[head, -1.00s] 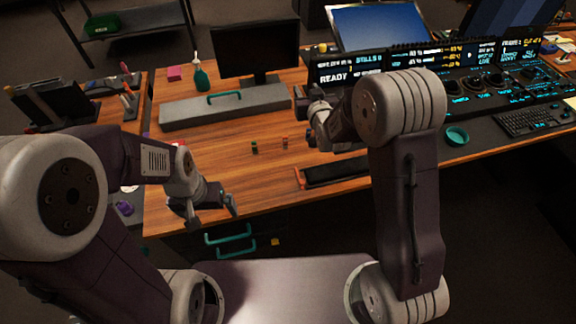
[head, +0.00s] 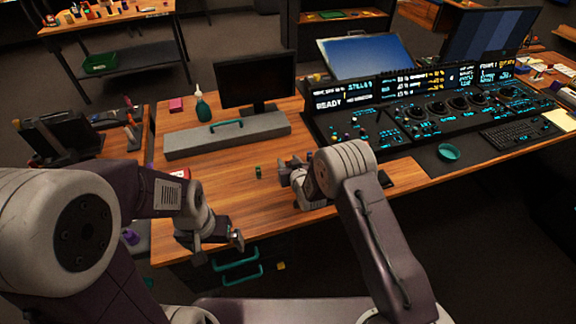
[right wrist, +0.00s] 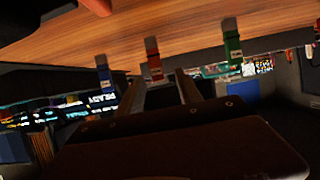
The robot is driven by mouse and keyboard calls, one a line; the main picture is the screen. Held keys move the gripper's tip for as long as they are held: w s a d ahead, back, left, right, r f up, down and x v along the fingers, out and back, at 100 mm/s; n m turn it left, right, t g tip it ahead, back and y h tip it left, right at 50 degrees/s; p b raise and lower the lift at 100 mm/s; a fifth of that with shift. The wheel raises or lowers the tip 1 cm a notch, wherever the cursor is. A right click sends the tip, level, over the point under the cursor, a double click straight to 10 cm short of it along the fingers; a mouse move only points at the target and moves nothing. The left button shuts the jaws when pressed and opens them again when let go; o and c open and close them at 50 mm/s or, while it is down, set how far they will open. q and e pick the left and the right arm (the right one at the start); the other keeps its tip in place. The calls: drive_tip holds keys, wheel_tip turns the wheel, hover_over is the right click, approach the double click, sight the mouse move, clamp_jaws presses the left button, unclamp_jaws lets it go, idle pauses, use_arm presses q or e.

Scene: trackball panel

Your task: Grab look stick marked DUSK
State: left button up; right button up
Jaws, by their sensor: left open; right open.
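Three small sticks stand out in the right wrist view, which is turned over: a blue one (right wrist: 104,76), a red one (right wrist: 154,60) and a green one (right wrist: 233,48). Each has a pale label too small to read, so I cannot tell which says DUSK. My right gripper (right wrist: 163,84) is open and empty, with the red stick just beyond its fingers. In the head view, the green stick (head: 258,171) stands on the desk, left of my right gripper (head: 287,172), whose arm hides part of the desk. My left gripper (head: 220,247) is open and empty at the desk's front edge.
A grey box with a teal handle (head: 228,138) and a monitor (head: 254,78) stand behind the sticks. The desk (head: 235,200) is clear at front left.

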drive_tip(key=x, duration=0.5)
drive_tip(key=shift+f, duration=0.1)
clamp_jaws()
wheel_tip(320, 180, up, 18)
drive_tip(key=p, duration=0.1)
